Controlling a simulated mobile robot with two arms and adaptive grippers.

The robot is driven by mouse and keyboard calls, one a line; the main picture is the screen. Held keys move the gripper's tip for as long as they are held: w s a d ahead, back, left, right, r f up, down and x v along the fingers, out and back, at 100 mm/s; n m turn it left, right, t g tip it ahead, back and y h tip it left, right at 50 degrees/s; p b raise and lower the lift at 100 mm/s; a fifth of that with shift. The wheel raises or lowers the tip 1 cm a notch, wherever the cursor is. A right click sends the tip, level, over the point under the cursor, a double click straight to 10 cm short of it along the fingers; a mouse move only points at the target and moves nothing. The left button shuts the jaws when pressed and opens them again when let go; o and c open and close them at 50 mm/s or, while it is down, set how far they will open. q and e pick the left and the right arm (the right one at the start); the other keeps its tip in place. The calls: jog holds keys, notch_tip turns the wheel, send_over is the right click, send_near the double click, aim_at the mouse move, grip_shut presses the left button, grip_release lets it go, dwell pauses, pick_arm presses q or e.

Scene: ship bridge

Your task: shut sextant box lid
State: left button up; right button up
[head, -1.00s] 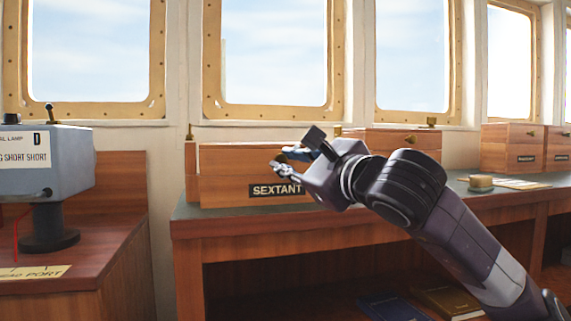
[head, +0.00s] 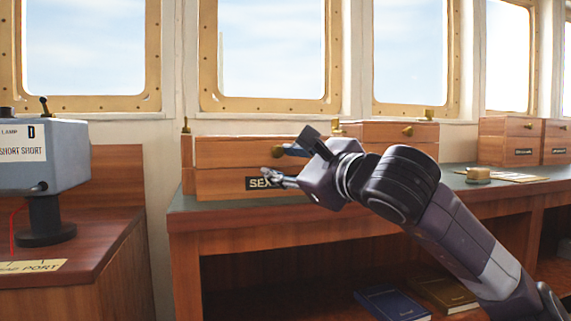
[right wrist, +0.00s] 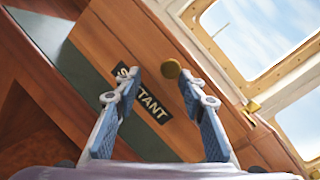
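The sextant box (head: 222,185) is a wooden box with a dark SEXTANT label, standing on the green-topped desk below the windows. Its lid (head: 225,150) lies down on the body, with only a thin seam showing between them. The lid's brass knob (right wrist: 171,68) shows in the right wrist view, near the label (right wrist: 150,105). My right gripper (head: 275,165) is in front of the box's right part and hides some of the label. Its two fingers (right wrist: 158,78) are spread apart with nothing between them. I cannot tell whether they touch the box. My left gripper is out of view.
A grey signal lamp (head: 40,158) stands on a cabinet at the left. More wooden boxes (head: 395,132) stand to the right along the desk (head: 400,187). A small brass item (head: 478,174) lies on the desk. Books (head: 392,303) lie on the shelf below.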

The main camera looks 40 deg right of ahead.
jog(key=shift+a, duration=0.1)
jog(key=shift+s+a+r, duration=0.15)
jog(key=shift+s+r, duration=0.05)
jog(key=shift+s, duration=0.6)
jog(key=v, duration=1)
jog(key=shift+s+f, duration=0.15)
jog(key=shift+f, duration=0.05)
